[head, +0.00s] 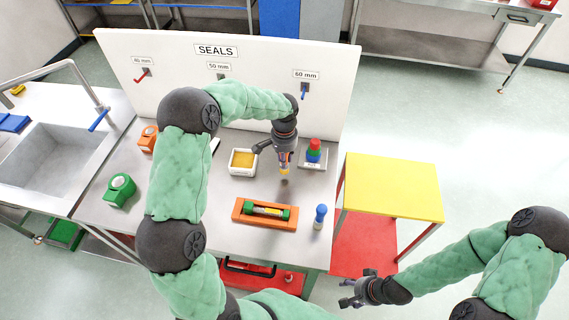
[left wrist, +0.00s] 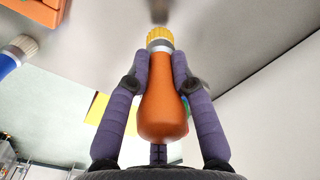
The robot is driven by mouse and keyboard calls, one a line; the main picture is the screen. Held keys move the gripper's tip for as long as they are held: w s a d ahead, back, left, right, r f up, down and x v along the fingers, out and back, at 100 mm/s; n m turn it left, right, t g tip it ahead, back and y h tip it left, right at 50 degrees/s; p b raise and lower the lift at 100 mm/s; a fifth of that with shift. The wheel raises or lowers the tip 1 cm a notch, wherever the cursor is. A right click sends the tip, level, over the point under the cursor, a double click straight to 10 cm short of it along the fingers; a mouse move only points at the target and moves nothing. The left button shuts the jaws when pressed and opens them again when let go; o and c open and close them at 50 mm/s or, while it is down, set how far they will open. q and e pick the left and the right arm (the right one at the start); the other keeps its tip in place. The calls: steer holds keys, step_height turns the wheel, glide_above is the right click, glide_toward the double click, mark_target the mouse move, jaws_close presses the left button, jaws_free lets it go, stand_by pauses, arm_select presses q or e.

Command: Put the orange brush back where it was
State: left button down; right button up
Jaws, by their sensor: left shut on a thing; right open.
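The orange brush (left wrist: 162,110) is held between the two fingers of my left gripper (left wrist: 160,85) in the left wrist view, with its orange handle towards me and its yellow bristles pointing away. In the head view my left gripper (head: 284,158) is shut on it above the steel worktop, between the white box and the stacked caps. The bristles (head: 284,171) point down and look clear of the worktop, with a dark spot below them. My right gripper (head: 357,291) is open and empty, low over the floor in front of the red cart shelf.
A white box with yellow contents (head: 243,150), an orange holder with a green-ended cylinder (head: 265,213), a blue brush (head: 320,216) and stacked coloured caps (head: 314,151) surround the gripper. The SEALS panel (head: 180,60) stands behind. A yellow-topped cart (head: 395,187) stands at the right.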

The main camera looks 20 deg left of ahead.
arm_select(q)
steer(key=shift+w+f, duration=0.2)
steer(key=shift+f, duration=1.55)
steer(key=shift+f+b, duration=0.15)
steer(key=shift+b, duration=0.15)
steer(key=c, duration=1.1)
jaws_free()
steer(key=shift+o, duration=0.2)
step_height(320, 180, up, 12)
steer(key=shift+r+p, duration=0.2)
steer(key=shift+p, duration=0.5)
steer(key=shift+s+f, duration=0.1)
